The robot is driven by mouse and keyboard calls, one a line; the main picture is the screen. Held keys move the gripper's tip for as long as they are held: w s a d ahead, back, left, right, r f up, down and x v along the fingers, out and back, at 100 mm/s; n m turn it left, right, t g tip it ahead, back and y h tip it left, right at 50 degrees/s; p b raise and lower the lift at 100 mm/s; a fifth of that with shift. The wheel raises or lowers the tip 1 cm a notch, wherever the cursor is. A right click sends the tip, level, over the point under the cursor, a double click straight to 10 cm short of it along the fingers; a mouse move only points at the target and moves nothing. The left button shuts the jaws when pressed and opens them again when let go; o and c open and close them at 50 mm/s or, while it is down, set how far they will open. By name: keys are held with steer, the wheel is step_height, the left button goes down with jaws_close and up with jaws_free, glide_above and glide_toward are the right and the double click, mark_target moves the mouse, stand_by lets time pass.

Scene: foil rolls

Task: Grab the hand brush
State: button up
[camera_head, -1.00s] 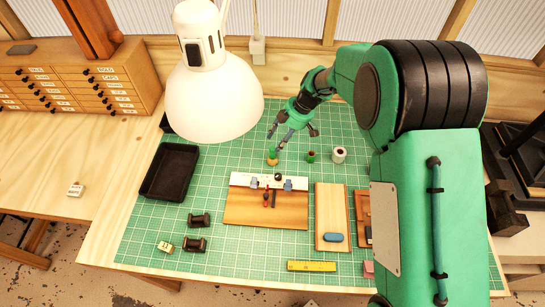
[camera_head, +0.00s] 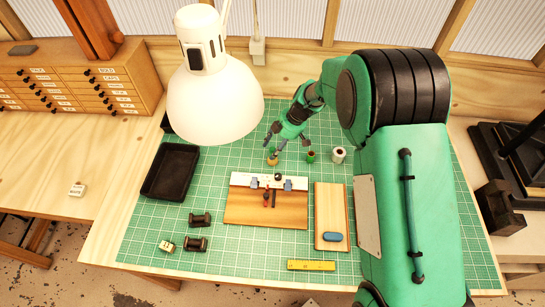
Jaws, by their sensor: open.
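I cannot clearly pick out a hand brush in the head view. My gripper (camera_head: 279,144) is open above the back middle of the green cutting mat (camera_head: 222,164). Its fingers point down near a small yellow-and-green roll (camera_head: 272,158). I cannot tell whether they touch it. A dark green roll (camera_head: 311,156) and a white roll (camera_head: 339,155) stand to the right of the fingers. My arm hides the right part of the mat.
A black tray (camera_head: 147,184) lies at left. A board (camera_head: 262,213) with small tools, another board with a blue block (camera_head: 333,237), and a yellow ruler (camera_head: 311,265) lie in front. A white lamp (camera_head: 214,100) hangs over the back left.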

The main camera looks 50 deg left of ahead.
jaws_close()
steer(key=shift+r, duration=0.15)
step_height(320, 180, up, 10)
steer(key=b, duration=0.1)
stand_by(0.8)
stand_by(0.4)
